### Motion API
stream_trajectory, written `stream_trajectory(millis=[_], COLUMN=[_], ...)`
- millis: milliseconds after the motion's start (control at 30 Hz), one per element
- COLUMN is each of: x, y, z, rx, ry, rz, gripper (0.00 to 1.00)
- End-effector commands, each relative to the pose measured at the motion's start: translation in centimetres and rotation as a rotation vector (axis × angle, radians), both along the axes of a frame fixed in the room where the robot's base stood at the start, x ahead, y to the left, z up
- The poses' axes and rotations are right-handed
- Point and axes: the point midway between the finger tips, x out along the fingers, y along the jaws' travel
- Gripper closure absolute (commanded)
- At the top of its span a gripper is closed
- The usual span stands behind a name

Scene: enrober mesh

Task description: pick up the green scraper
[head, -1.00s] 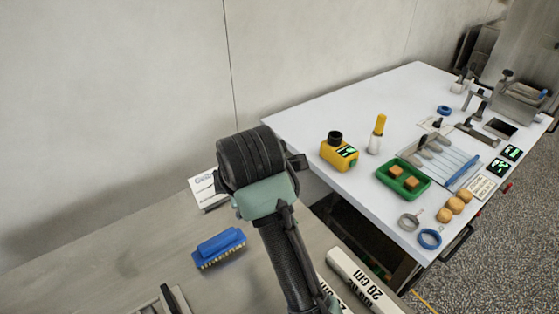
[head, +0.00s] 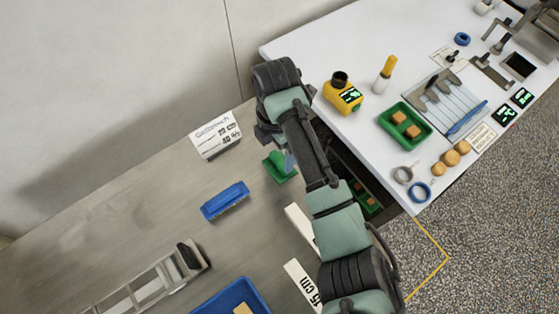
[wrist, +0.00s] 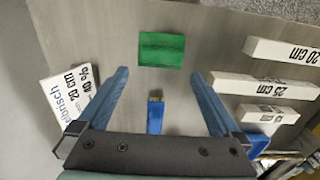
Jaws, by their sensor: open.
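The green scraper (head: 278,168) lies on the grey metal table below and beside the end of my arm in the head view. In the wrist view the scraper (wrist: 161,48) is a green rectangle, ahead of the fingertips and roughly centred between their lines. My gripper (wrist: 160,74) is open, with two blue fingers spread wide and nothing held. The scraper looks apart from both fingers in the wrist view. In the head view my arm hides most of the gripper; one blue-grey finger overlaps the scraper.
A blue brush (head: 225,200) lies left of the scraper; its end appears between the fingers (wrist: 155,117). A white card (head: 215,134) stands behind. White length-marked bars (wrist: 280,52) lie right in the wrist view. A blue crate (head: 212,303) and metal frame (head: 140,285) are nearer. A white table (head: 300,42) adjoins.

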Motion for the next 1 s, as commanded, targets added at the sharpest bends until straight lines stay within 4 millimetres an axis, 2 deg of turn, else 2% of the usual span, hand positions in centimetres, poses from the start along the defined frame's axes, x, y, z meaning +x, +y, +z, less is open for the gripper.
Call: stream_trajectory(millis=[167,400,500,767,1000], x=[0.0,0.2,0.2,0.2,0.2], y=[-0.2,-0.7,-0.7,-0.7,-0.7], z=[-1.1,-4.5,-5.3,-5.6,-5.6], rx=[-0.001,-0.001,-0.001,-0.001,-0.001], ry=[0.002,0.002,0.000,-0.002,-0.002], rz=[-0.002,-0.001,-0.002,-0.001,-0.002], gripper=[0.00,0.00,0.00,0.00,0.43])
